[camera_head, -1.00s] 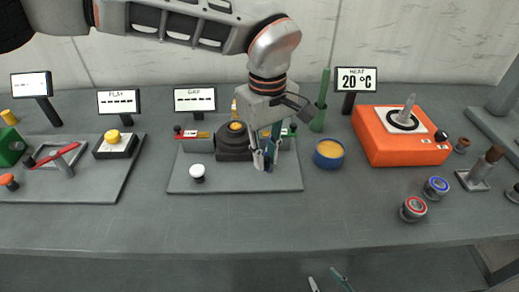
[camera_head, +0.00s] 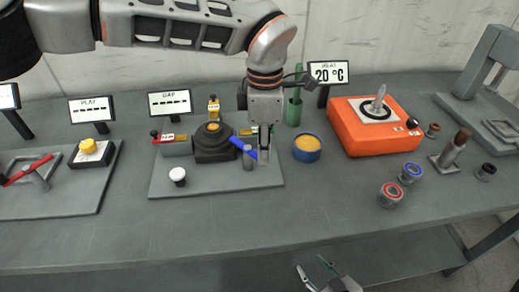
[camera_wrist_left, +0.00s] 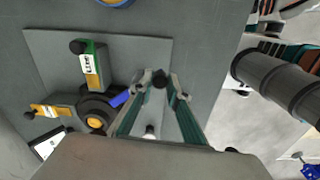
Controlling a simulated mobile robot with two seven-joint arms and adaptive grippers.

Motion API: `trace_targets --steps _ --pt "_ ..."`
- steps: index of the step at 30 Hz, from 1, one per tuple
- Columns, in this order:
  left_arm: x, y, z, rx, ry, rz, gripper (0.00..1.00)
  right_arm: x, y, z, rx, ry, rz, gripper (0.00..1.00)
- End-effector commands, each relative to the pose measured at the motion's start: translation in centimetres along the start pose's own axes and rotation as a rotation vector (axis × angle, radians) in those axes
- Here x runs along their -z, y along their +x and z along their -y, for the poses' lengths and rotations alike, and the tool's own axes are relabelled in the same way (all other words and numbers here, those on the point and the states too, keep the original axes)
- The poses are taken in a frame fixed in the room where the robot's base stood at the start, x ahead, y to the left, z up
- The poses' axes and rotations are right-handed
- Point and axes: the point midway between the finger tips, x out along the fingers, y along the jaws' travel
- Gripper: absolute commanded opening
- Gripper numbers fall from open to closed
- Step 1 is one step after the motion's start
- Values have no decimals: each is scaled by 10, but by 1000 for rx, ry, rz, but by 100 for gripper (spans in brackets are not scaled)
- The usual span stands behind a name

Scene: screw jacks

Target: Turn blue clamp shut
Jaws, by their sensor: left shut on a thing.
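The blue clamp (camera_head: 243,149) is a blue lever by a short grey post (camera_head: 248,165), on a grey plate with a black round fixture (camera_head: 214,142). The lever slants from upper left down to my left gripper (camera_head: 264,158), which points down at its right end. In the left wrist view the blue lever (camera_wrist_left: 119,99) lies left of the left gripper's fingertips (camera_wrist_left: 160,80), with a dark round part between them. The fingers are closed in on the clamp; the exact contact is partly hidden. My right gripper (camera_head: 311,265) is open and empty at the bottom edge.
The plate (camera_head: 215,185) also carries a white-topped knob (camera_head: 178,175) and small blocks; the green block (camera_wrist_left: 91,66) shows in the wrist view. A blue bowl (camera_head: 306,149) and an orange heater (camera_head: 375,130) stand to the right. The front of the table is clear.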

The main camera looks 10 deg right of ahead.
Motion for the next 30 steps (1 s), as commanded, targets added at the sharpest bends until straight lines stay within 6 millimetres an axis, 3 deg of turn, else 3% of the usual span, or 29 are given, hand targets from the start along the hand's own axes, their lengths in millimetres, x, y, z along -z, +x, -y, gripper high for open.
trace_targets --steps 9,25,26,27,30 --pt "-4 0 -5 -2 -113 1 0 -1 0 0 0 0 2 40" --pt "-5 -1 -6 -2 -135 1 0 3 0 0 0 0 -5 40" --pt "-5 -1 -6 -2 -134 1 21 3 0 0 0 0 -5 40" --pt "-5 -1 -6 -2 -134 1 31 3 0 0 0 0 -5 40" --pt "-5 -1 -6 -2 -134 1 33 3 0 0 0 0 -5 40"
